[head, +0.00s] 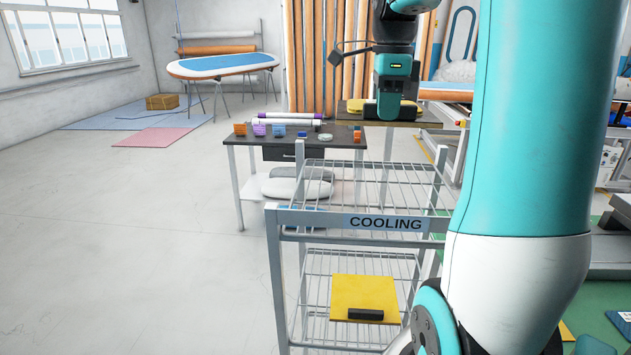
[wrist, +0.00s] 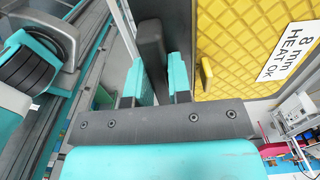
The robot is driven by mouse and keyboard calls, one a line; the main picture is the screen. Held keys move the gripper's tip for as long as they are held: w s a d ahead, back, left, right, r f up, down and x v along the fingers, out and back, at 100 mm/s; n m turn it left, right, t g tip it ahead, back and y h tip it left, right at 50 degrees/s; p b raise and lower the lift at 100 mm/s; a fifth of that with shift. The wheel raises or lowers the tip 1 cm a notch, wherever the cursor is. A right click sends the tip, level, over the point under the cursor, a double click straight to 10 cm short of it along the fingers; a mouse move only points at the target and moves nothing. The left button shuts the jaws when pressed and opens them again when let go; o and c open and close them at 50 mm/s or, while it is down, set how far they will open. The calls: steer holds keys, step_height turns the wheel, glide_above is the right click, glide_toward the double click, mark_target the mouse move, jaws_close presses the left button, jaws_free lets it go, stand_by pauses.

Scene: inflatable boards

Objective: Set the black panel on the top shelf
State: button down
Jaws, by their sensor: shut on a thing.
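My gripper (head: 392,116) points down behind the rack in the head view. In the wrist view its teal fingers (wrist: 160,85) are shut on a dark block-like grip (wrist: 150,45), which I take for part of the black panel. A flat dark board with a pale front edge (head: 432,123) shows under the gripper in the head view; whether it is the held panel I cannot tell. The top wire shelf of the cooling rack (head: 350,222) looks empty. A yellow panel (head: 362,292) with a black grip lies on a lower shelf.
A dark worktable (head: 240,139) behind the rack holds small coloured blocks and white rolls. A yellow quilted surface (wrist: 240,45), labelled "8 mm HEAT OK", fills the wrist view's right. Floor left of the rack is clear.

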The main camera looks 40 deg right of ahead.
mark_target(377, 214)
step_height(377, 214, down, 20)
steer(key=p, duration=0.3)
steer(key=shift+d+p, duration=0.1)
steer(key=shift+p, duration=0.3)
steer(key=c, duration=1.5)
jaws_free()
steer(key=shift+f, duration=0.15)
steer(key=o, duration=0.4)
steer(key=shift+o, duration=0.2)
